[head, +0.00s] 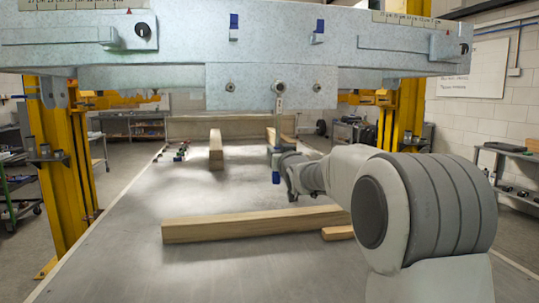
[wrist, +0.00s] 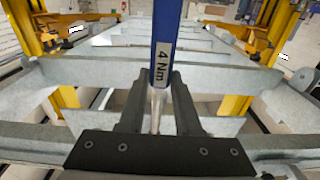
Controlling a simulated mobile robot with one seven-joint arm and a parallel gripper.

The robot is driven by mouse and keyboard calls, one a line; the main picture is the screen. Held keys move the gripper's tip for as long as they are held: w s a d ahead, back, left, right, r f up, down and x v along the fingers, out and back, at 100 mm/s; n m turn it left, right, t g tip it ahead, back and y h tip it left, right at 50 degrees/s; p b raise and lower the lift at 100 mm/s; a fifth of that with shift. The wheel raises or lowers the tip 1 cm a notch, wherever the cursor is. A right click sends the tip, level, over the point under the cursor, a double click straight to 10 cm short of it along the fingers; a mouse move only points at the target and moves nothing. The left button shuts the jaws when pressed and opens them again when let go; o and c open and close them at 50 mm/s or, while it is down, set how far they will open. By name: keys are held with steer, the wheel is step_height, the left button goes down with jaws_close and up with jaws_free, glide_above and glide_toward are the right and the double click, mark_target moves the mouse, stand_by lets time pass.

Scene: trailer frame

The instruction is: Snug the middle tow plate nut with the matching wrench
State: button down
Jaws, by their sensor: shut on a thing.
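The tow plate (head: 255,100) hangs below the grey trailer beam, with a row of nuts: a left nut (head: 230,87), the middle nut (head: 279,87) and a right nut (head: 316,87). A wrench (head: 279,118) hangs upright, its upper end at the middle nut. I cannot tell whether it is fully seated around the nut. My gripper (head: 276,152) is shut on the wrench below the plate. In the wrist view my gripper (wrist: 157,100) holds the wrench (wrist: 164,58) between its dark fingers; its blue handle carries a "4 Nm" label.
Several small coloured tools (head: 181,152) lie on the grey table (head: 130,225) at the left. A long wooden beam (head: 250,223) lies in front, and another timber (head: 216,150) lies behind. Yellow posts (head: 62,150) stand at both sides. The table's front left is clear.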

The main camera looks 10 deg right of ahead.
steer(key=d+r+n+p, duration=0.2)
steer(key=d+n+p, duration=0.2)
steer(key=d, duration=0.5)
steer(key=shift+r+n+p, duration=0.3)
steer(key=shift+n+p, duration=0.1)
steer(key=shift+n, duration=0.8)
steer(key=shift+a+f+m+b, duration=0.3)
steer(key=shift+a+m+b, duration=0.2)
steer(key=shift+a, duration=0.15)
steer(key=shift+a+f+m+b, duration=0.25)
steer(key=shift+a+m+b, duration=0.25)
steer(key=shift+a, duration=0.1)
